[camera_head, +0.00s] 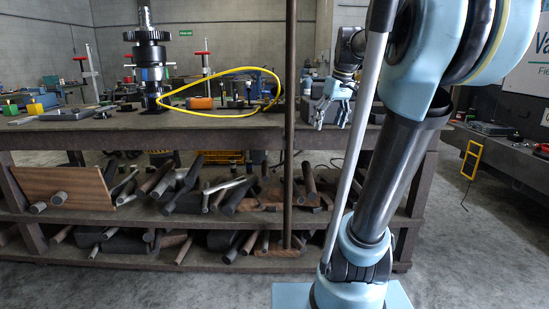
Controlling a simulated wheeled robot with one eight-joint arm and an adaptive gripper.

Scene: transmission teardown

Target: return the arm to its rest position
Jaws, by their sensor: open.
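My arm rises from the lower right, leaves the top of the picture and comes back down behind the large light-blue joint to the gripper. A transmission shaft with gears (150,60) stands upright on the bench at the left, well apart from my gripper.
A vertical post (290,100) stands left of my gripper. Another table (510,160) is at the right.

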